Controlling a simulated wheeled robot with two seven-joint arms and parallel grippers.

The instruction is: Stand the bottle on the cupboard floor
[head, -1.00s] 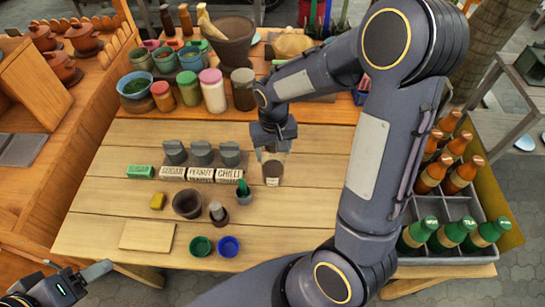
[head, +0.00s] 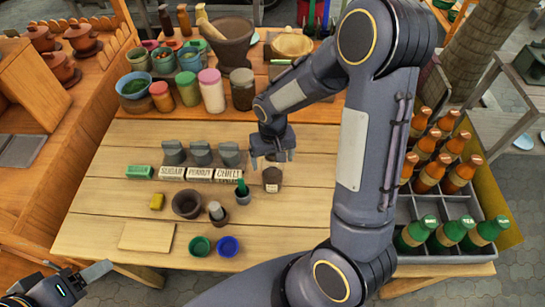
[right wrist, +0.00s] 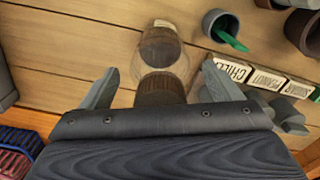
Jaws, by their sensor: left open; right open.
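A small brown bottle (head: 272,181) with a pale label stands upright on the wooden table, right of the row of labelled blocks. It also shows in the right wrist view (right wrist: 160,48), with its dark brown top toward my gripper. My right gripper (head: 274,158) is open and empty just above and behind the bottle. In the right wrist view its two fingers (right wrist: 160,85) lie on either side of the bottle's top, with gaps on both sides. My left gripper (head: 82,283) is open at the lower left, away from the bottle. I cannot make out a cupboard for certain.
A dark cup (head: 187,204) and a small pot with a green item (head: 242,190) stand left of the bottle. Labelled blocks (head: 200,173) line up behind them. Jars and a mortar (head: 228,42) fill the back. A bottle crate (head: 440,250) stands right.

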